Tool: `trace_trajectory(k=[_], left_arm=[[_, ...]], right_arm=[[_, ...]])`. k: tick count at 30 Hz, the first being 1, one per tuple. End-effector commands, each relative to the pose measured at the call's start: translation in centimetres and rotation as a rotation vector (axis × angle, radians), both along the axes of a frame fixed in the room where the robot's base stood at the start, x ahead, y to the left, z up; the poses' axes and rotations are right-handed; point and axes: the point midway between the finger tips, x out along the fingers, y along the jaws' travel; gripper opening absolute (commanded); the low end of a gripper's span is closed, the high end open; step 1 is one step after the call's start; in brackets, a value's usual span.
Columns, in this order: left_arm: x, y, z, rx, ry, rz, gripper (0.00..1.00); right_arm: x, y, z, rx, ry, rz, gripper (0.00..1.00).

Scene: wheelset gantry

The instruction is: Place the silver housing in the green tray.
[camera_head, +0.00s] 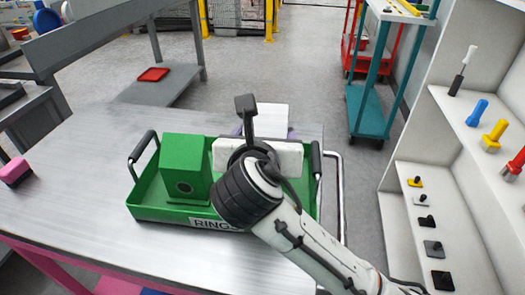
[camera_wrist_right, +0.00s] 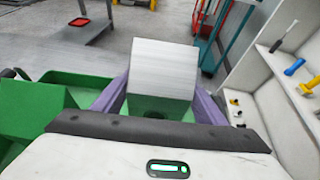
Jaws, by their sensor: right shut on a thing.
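The green tray (camera_head: 158,212), marked RINGS, lies on the metal table with black handles at its two ends. A green housing (camera_head: 185,168) with a round hole stands in its left half. The silver housing (camera_head: 272,118) is at the tray's far right part, mostly hidden behind my right wrist. My right gripper (camera_head: 264,131) is shut on it. In the right wrist view the silver housing (camera_wrist_right: 163,68) sits between the two purple fingers of my gripper (camera_wrist_right: 161,98), with green tray below. Whether it touches the tray floor is hidden. My left gripper is out of view.
A pink block (camera_head: 15,171) lies on the table's left side. A red tray (camera_head: 153,74) is on a grey surface behind. The table's front left is clear.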

Motion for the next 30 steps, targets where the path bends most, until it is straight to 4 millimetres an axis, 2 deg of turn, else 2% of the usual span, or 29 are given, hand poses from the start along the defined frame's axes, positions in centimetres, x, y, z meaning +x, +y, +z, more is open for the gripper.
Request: trace_trajectory(k=[8,19,20,22,30], left_arm=[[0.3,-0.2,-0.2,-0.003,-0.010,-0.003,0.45],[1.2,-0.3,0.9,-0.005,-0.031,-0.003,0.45],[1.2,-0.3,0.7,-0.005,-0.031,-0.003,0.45],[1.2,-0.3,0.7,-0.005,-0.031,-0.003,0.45],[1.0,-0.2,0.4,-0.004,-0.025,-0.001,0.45]], right_arm=[[0.0,0.0,-3.5,-0.001,0.000,0.000,0.37],[0.0,0.0,-3.7,0.000,-0.002,0.001,0.37],[0.0,0.0,-3.8,0.000,-0.001,0.001,0.70],[0.0,0.0,-3.8,0.001,-0.001,0.001,0.82],[0.0,0.0,-3.8,0.001,-0.001,0.001,0.84]])
